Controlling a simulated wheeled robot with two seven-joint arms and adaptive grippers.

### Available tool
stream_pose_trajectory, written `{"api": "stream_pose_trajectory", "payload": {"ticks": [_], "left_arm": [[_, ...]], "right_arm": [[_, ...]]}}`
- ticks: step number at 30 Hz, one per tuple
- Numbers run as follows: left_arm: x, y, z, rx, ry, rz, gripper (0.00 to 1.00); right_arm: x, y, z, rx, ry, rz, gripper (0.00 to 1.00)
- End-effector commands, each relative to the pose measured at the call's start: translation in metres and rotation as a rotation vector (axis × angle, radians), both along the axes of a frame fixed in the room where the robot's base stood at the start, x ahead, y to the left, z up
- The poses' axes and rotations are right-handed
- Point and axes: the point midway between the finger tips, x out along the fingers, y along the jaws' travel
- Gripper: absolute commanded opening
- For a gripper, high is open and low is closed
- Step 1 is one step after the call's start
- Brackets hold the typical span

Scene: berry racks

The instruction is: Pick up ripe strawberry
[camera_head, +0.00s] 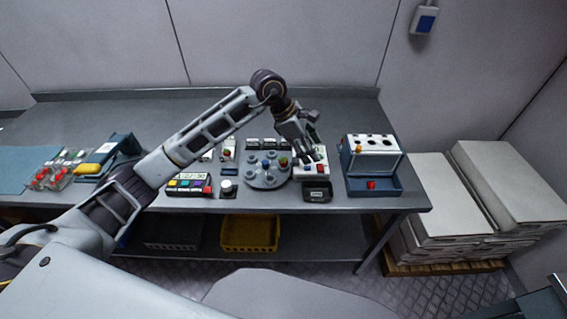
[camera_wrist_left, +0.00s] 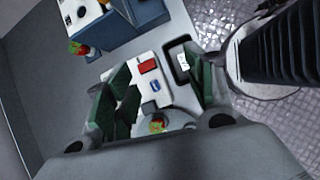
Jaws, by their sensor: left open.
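A small red-and-green rounded item, strawberry-like, sits on the round grey turntable (camera_head: 262,183) and shows at the bottom of the wrist view (camera_wrist_left: 157,124). Another red-and-green item (camera_wrist_left: 78,47) is beside the blue-and-white box in the wrist view. Both are too small to judge ripeness surely. My left gripper (camera_head: 308,147) is open and empty, above a white device (camera_head: 306,161) with a red and a blue button. Its green-padded fingers (camera_wrist_left: 155,90) are on either side of that device in the wrist view. My right gripper is not in view.
The blue-and-white box (camera_head: 372,161) with holes stands right of the device, a red item (camera_head: 371,185) in its front tray. A black tray (camera_head: 317,192) is at the table's front edge. A coloured-button panel (camera_head: 188,184) and clear containers (camera_head: 52,178) are at left. The table's back is clear.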

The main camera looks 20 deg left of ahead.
Motion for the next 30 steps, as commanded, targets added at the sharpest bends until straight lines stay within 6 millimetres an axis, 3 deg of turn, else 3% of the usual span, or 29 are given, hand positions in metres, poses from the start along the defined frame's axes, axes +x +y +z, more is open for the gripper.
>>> {"api": "stream_pose_trajectory", "payload": {"ticks": [6, 12, 30], "left_arm": [[0.018, 0.066, 0.001, 0.267, -0.008, 0.023, 0.54], [0.024, 0.105, 0.008, 0.41, 0.0, 0.048, 0.54], [0.025, 0.111, 0.002, 0.436, 0.006, 0.052, 0.54]], "right_arm": [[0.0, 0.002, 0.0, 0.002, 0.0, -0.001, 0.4], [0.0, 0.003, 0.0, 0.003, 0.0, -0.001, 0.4], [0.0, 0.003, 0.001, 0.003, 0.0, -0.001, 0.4]]}}
